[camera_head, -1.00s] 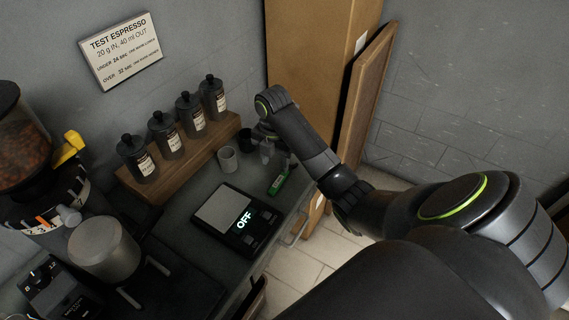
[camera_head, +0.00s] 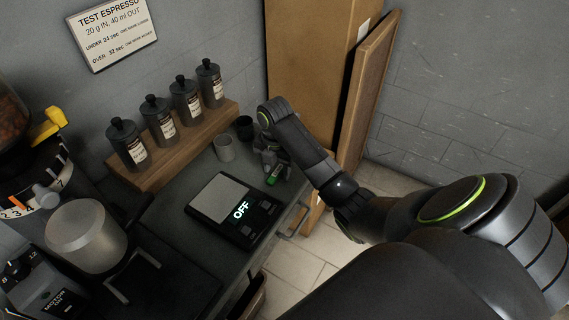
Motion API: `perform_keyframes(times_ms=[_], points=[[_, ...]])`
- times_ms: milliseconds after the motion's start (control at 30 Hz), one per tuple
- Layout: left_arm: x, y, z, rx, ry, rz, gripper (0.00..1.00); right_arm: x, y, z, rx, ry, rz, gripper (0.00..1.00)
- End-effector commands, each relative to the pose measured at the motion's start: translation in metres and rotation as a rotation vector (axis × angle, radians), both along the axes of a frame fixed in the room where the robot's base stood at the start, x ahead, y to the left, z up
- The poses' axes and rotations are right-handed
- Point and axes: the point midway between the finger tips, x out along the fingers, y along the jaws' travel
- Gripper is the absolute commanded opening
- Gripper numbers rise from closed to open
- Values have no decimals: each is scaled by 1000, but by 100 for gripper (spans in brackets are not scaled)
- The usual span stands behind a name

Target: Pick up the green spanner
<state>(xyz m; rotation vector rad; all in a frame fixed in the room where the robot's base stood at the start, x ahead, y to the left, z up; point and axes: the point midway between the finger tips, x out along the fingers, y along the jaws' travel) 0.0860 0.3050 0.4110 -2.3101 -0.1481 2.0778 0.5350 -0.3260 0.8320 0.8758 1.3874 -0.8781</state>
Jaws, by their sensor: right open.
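The green spanner (camera_head: 273,175) lies on the dark counter, just right of the scale. Only part of it shows; its far end is hidden by my gripper. My right gripper (camera_head: 272,163) is over the spanner's far end, pointing down, with its jaws open. I cannot tell whether the fingers touch the spanner. My left gripper is not in view.
The scale (camera_head: 219,190) reading OFF is left of the spanner. A grey cup (camera_head: 224,148) and a dark cup (camera_head: 244,128) stand close behind. A grinder (camera_head: 82,236) is at left. The counter's right edge is close by.

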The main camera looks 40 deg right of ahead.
Motion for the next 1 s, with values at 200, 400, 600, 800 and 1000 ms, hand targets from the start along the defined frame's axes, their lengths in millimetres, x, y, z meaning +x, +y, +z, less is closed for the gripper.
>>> perform_keyframes(times_ms=[200, 400, 600, 800, 1000], points=[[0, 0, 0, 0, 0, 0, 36, 0, 0, 0, 0, -1, 0, 41], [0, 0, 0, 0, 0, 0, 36, 0, 0, 0, 0, 0, 0, 15], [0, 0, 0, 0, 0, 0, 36, 0, 0, 0, 0, 0, 0, 0], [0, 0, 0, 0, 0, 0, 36, 0, 0, 0, 0, -1, 0, 0], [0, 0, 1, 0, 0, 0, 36, 1, 0, 7, 0, -2, 0, 0]])
